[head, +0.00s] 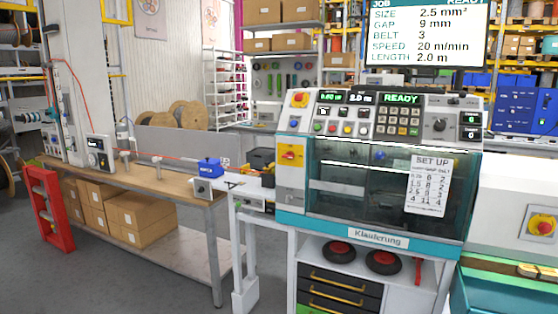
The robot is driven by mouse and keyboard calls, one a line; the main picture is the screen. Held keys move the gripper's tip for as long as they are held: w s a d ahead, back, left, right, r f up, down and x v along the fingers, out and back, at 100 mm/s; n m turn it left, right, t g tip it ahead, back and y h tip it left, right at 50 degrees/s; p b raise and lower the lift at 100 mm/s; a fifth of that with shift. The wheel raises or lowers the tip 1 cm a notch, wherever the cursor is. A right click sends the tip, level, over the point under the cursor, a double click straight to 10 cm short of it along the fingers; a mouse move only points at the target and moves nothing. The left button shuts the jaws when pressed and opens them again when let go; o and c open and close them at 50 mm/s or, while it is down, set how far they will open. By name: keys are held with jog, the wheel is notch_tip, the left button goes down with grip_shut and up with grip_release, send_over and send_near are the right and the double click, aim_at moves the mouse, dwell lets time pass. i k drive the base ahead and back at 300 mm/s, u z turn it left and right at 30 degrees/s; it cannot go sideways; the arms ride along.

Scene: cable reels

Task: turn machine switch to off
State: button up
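The machine (378,240) stands at the centre right, white and teal with a dark clear cover. A switch with a red handle on a yellow plate (290,154) is on its left front column; I cannot tell its position exactly. Above it is a round red button on yellow (299,100). The machine's green display (401,99) reads READY. The control panel also has a keypad (398,120), small coloured buttons and a dark knob (439,125). My gripper is not in view.
Another red-and-yellow switch (541,225) is on a white cabinet at the right. A wooden bench (150,180) with wire equipment stands at the left, with cardboard boxes below. Grey floor (110,285) is open at the front left.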

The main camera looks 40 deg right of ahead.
aim_at(289, 155)
jog(key=z, duration=0.1)
jog(key=i, duration=0.95)
jog(key=u, duration=0.05)
